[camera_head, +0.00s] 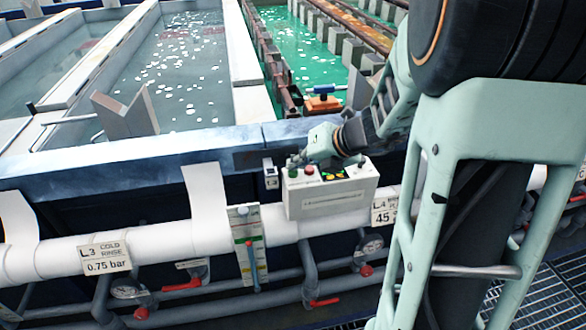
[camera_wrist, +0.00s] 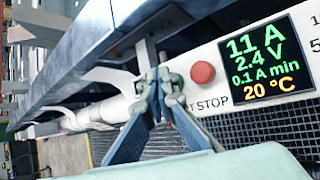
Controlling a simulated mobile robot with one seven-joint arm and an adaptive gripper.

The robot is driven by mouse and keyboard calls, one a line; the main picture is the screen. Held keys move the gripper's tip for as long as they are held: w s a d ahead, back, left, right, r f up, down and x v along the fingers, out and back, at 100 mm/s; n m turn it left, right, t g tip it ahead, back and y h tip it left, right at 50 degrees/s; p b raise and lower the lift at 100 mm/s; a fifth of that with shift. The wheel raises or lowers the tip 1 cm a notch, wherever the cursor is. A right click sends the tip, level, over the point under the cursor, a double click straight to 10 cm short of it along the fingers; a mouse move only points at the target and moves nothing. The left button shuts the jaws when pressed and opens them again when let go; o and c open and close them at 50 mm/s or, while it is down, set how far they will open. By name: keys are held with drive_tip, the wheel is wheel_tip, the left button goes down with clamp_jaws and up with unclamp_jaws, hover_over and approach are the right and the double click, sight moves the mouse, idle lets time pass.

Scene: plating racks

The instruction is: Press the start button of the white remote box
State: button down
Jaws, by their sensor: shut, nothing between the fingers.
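The white remote box (camera_head: 330,197) sits on the white pipe below the tank edge. In the head view its top shows a green button (camera_head: 292,173) at the left, a red button (camera_head: 309,170) beside it, and a display. My gripper (camera_head: 297,160) is shut and empty, with its tips right above the green button. In the wrist view the closed fingertips (camera_wrist: 160,84) cover the start button and part of its label. The red button (camera_wrist: 202,72) above "STOP" is clear to their right. I cannot tell whether the tips touch the start button.
The lit display (camera_wrist: 257,62) is right of the buttons. The blue tank edge (camera_head: 190,146) runs behind the box. A small grey device (camera_head: 270,174) is left of the box. Labelled pipes and red-handled valves (camera_head: 182,284) lie below. An orange and blue item (camera_head: 322,102) stands behind.

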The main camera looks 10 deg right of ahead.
sight(295, 172)
drive_tip(key=shift+r+p, duration=0.5)
drive_tip(key=shift+r, duration=0.15)
wheel_tip(295, 172, up, 5)
drive_tip(key=p, duration=0.5)
drive_tip(key=shift+r, duration=0.1)
idle(0.5)
